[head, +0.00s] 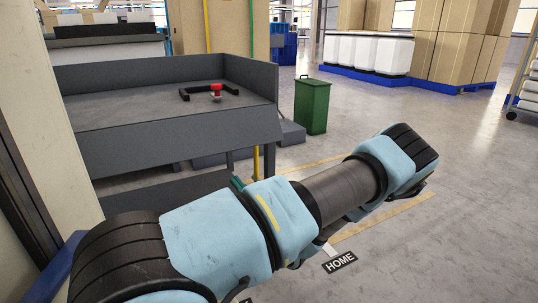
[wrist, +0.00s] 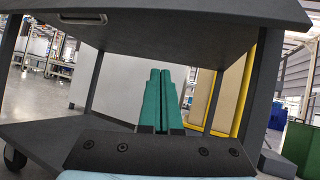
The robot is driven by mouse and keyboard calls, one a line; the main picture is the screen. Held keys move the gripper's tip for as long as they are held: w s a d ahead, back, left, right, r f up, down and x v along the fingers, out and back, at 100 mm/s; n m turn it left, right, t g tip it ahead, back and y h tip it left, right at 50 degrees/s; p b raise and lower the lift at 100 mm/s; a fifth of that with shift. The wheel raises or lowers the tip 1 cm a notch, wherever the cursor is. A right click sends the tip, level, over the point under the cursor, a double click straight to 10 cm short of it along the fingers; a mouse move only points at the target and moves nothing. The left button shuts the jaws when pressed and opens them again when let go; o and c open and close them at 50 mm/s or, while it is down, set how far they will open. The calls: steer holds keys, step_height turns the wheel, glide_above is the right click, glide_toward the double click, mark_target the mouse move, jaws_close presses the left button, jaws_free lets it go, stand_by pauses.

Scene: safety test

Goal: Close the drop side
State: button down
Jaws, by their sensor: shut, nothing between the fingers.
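A grey cart (head: 150,99) stands at left in the head view, with raised walls at its back and right. Its drop side (head: 160,144) is a grey front panel that slopes outward and down from the deck edge. In the wrist view, a grey panel (wrist: 190,35) with a pale slot near its left end spans the top; I cannot tell whether this is the drop side or the deck's underside. My gripper (wrist: 160,75) is shut and empty, its teal fingers below that panel and in front of the cart's frame. In the head view my arm mostly hides it.
A black U-shaped piece with a red-topped part (head: 216,91) lies on the deck. A green bin (head: 312,105) stands right of the cart. A lower shelf (wrist: 45,136) and yellow post (wrist: 243,90) show in the wrist view. Open floor (head: 440,150) lies to the right.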

steer(key=d+f+m+t+h, duration=0.1)
steer(key=d+m+t+h, duration=0.6)
steer(key=w+r+b, duration=0.4)
steer(key=r, duration=0.4)
steer(key=shift+w+a+b, duration=0.35)
steer(key=shift+a, duration=0.1)
steer(key=shift+r+p, duration=0.3)
steer(key=shift+p, duration=0.1)
